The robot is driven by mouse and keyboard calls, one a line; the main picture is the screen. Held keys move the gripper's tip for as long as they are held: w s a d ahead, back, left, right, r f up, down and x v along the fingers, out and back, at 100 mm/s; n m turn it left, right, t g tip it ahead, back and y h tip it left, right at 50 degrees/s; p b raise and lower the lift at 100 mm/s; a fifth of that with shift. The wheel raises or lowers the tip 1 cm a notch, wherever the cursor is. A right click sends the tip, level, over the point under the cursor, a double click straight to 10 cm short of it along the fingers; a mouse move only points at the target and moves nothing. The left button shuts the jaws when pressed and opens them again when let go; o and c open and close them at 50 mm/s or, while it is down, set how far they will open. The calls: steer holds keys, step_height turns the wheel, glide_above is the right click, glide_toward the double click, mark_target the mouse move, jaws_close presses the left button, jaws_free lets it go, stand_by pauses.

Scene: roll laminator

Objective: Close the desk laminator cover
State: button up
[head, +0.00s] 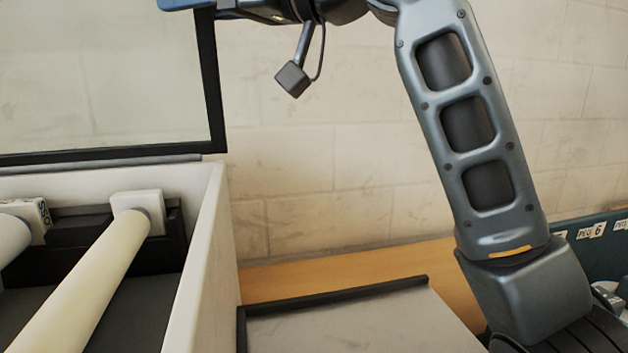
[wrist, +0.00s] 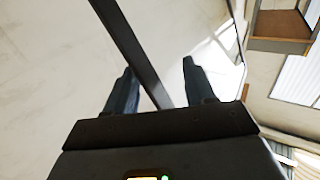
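The laminator (head: 205,260) stands at the left of the head view with its inside exposed. Its cover, a see-through panel in a dark frame (head: 210,75), stands raised above the back edge. My gripper (wrist: 158,66) is open, its two fingers apart in the wrist view. The cover's dark frame bar (wrist: 128,45) runs through the gap between them; I cannot tell whether they touch it. In the head view my gripper is mostly cut off at the top, by the cover's upper right. A blue piece (head: 185,4) shows there, only partly in view.
Pale rollers (head: 85,285) with white end blocks (head: 138,212) lie inside the laminator. A flat light panel with a dark edge (head: 340,325) lies to its right on a wooden surface (head: 330,268). A dark labelled bin or rack (head: 600,240) stands at the far right.

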steer(key=shift+s+d+f+b, duration=0.2)
steer(key=shift+s+f+b, duration=0.1)
steer(key=shift+s+f, duration=0.4)
steer(key=shift+s+d+f+b, duration=0.15)
steer(key=shift+s+f+b, duration=0.2)
steer(key=shift+s, duration=0.55)
steer(key=shift+s+d+f+b, duration=0.15)
steer(key=shift+s+f+b, duration=0.15)
steer(key=shift+s+f, duration=0.35)
steer(key=shift+s+d+f+b, duration=0.15)
steer(key=shift+s+f+b, duration=0.1)
steer(key=shift+s+f, duration=0.45)
steer(key=shift+s+d+f+b, duration=0.15)
steer(key=shift+s+f+b, duration=0.55)
steer(key=shift+s+f, duration=0.5)
steer(key=shift+w+f, duration=0.15)
